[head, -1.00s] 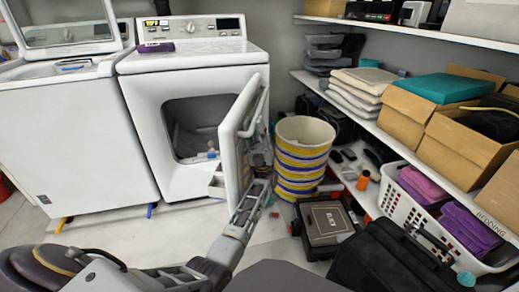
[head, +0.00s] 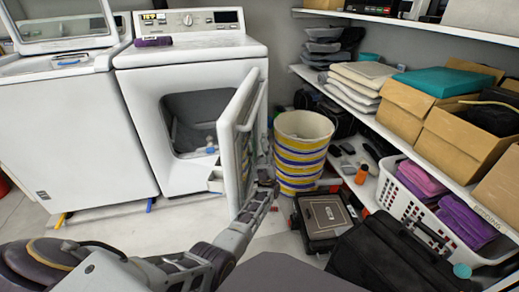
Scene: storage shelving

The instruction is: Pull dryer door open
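The white dryer (head: 188,72) stands at the back centre. Its door (head: 240,130) stands wide open, swung out toward me on the right side of the dark drum opening (head: 195,122). My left arm comes in from the lower left and passes below the door. My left gripper (head: 264,172) is at the door's right side, near its lower part. Its fingers are small and dark against the clutter, so I cannot see whether they touch the door or how far apart they are. My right gripper is not in view.
A white washer (head: 75,130) with its lid up stands left of the dryer. A striped basket (head: 300,150) is close right of the door. A black case (head: 322,220), a black bag (head: 400,260) and a white laundry basket (head: 405,205) crowd the right. Floor before the dryer is clear.

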